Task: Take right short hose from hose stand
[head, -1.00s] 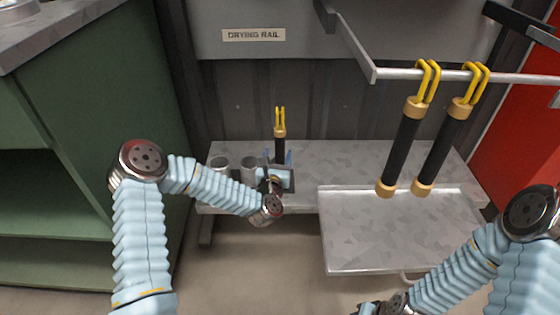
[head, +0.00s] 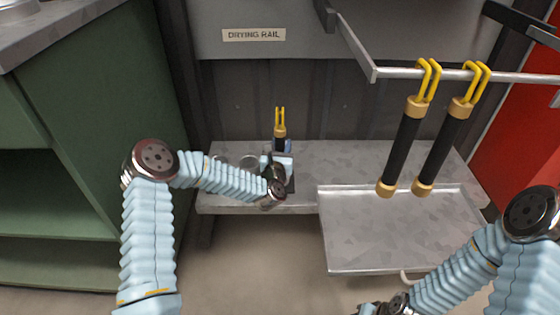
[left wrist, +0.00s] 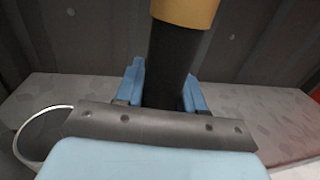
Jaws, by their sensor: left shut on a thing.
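A short black hose (head: 279,143) with a brass collar and yellow prongs stands upright at the back of the grey bench in the head view. My left gripper (head: 281,149) is shut on its lower part. In the left wrist view the black hose (left wrist: 168,65) rises between the two blue fingers (left wrist: 163,92), and its brass collar (left wrist: 185,10) is above them. The hose stand shows only as grey cup rims (head: 249,161) left of the gripper, mostly hidden behind my left arm. The hose's lower end is hidden. My right gripper's fingers are out of view.
Two longer black hoses (head: 403,145) (head: 443,148) hang by yellow loops from the drying rail (head: 450,75) at right. A metal tray (head: 400,235) lies below them. A green cabinet (head: 90,120) stands at left, and a red panel (head: 525,150) is at far right.

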